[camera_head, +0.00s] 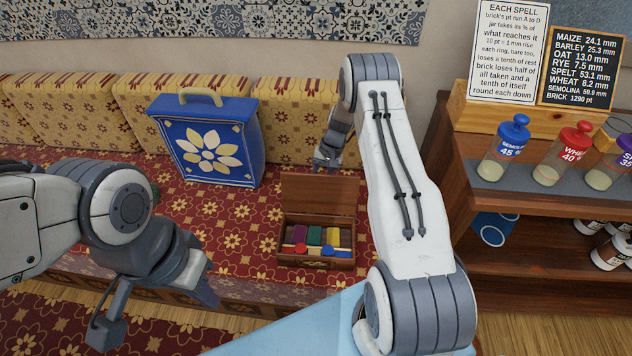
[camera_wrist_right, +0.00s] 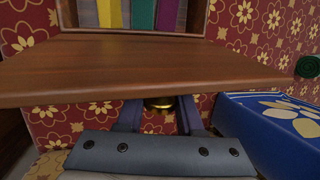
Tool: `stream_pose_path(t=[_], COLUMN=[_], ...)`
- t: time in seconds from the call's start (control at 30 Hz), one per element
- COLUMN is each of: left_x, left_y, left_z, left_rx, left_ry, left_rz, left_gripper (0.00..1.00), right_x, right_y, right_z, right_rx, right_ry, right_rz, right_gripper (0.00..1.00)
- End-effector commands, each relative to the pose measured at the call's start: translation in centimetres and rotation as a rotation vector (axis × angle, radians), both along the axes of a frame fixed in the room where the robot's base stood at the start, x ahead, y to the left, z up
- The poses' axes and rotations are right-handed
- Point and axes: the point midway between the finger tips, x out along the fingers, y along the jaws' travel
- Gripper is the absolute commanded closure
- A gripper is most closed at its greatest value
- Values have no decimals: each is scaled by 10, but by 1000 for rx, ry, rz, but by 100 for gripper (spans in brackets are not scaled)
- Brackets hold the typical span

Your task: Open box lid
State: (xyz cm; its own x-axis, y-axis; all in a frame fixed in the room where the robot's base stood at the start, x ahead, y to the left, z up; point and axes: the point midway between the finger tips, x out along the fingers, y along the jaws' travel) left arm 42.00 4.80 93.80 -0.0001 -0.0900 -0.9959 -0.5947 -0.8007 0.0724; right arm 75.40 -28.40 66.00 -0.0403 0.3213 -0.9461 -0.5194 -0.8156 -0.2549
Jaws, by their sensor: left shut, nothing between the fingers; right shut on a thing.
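The small wooden box (camera_head: 316,261) sits on the patterned red bench. Its lid (camera_head: 320,197) is raised along the far side. Colored blocks and round red and blue pieces show inside. My right gripper (camera_head: 328,157) is behind and above the lid, its fingers partly hidden in the head view. My left gripper (camera_head: 206,292) is shut and empty, left of the box, near the bench's front edge.
A blue flower-patterned case (camera_head: 207,150) stands left of the box; it also shows in the right wrist view (camera_wrist_right: 265,130). Yellow cushions (camera_head: 285,110) line the wall. A wooden shelf (camera_head: 505,190) with jars (camera_head: 504,148) stands at right.

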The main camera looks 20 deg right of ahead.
Motion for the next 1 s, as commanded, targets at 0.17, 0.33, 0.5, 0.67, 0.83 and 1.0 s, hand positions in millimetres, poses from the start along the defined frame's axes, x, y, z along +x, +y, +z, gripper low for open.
stream_pose_path(t=[0.17,0.33,0.5,0.67,0.83,1.0], left_x=[0,0,0,0,0,0], left_y=[0,0,0,0,0,0], left_z=[0,0,0,-1,-1,-2], left_rx=[0,0,0,0,0,0], left_ry=[0,0,0,0,0,0], left_rz=[0,0,0,0,0,0], left_gripper=[100,100,100,100,100,100], right_x=[-2,0,1,3,4,5], right_y=[1,2,2,-3,-14,-24], right_z=[-3,-2,0,14,46,76], right_rx=[-3,-3,-4,-3,-5,-4], right_ry=[4,0,-1,-4,-5,-3], right_rz=[6,8,7,6,6,6], right_gripper=[41,34,34,34,34,34])
